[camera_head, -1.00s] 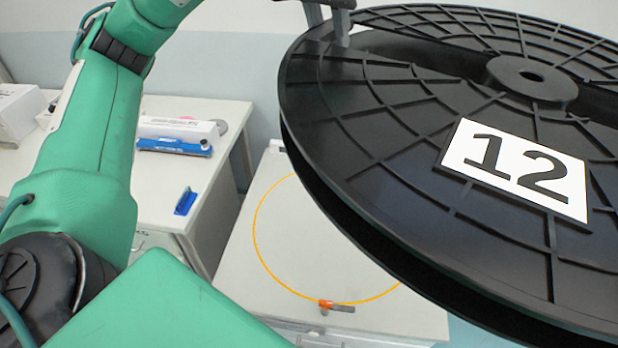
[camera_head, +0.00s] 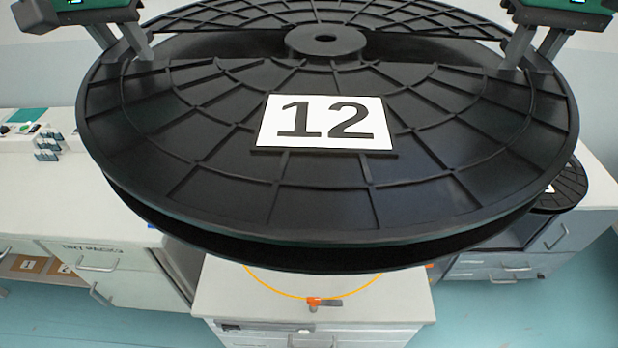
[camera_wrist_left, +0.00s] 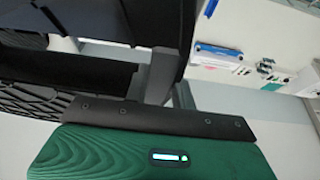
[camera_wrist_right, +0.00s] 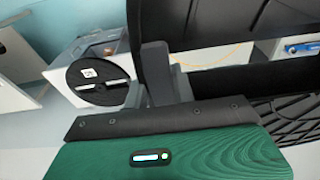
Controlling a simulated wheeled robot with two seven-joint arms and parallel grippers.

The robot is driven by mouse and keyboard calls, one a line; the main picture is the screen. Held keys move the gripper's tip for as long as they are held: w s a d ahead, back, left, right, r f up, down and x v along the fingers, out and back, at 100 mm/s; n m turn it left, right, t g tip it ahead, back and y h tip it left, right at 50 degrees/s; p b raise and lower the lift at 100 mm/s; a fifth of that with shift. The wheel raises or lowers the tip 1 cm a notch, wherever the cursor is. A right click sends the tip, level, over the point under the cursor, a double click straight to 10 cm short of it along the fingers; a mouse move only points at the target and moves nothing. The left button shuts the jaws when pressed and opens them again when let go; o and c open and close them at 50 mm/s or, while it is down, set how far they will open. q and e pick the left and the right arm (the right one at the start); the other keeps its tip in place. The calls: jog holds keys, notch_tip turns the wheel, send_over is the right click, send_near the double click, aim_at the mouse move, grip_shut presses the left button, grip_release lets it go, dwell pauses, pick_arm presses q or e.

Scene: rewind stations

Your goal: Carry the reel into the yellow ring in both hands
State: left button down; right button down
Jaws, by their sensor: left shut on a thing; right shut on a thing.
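The large black reel (camera_head: 240,190) with a white "12" label fills the upper middle of the head view, held up with its ribbed face showing. My left gripper (camera_head: 138,50) is shut on the reel's rim at the upper left. My right gripper (camera_head: 522,55) is shut on its rim at the upper right. In the wrist views the left fingers (camera_wrist_left: 160,75) and the right fingers (camera_wrist_right: 158,75) are against the black reel. The yellow ring (camera_head: 262,284) is marked on a pale cabinet top below and beyond the reel's near edge; the reel hides most of it.
An orange-and-grey item (camera_head: 315,303) lies at the ring's near edge. A white counter (camera_head: 45,200) with small items stands at the left. Another cabinet at the right bears a smaller black reel (camera_head: 562,190). Blue floor (camera_head: 520,315) shows in front.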

pick_arm(q)
jog(key=shift+s+a, duration=0.2)
jog(key=shift+a, duration=0.1)
pick_arm(e)
jog(key=shift+w+a, duration=0.25)
jog(key=shift+a, duration=0.05)
jog(key=shift+f, duration=0.1)
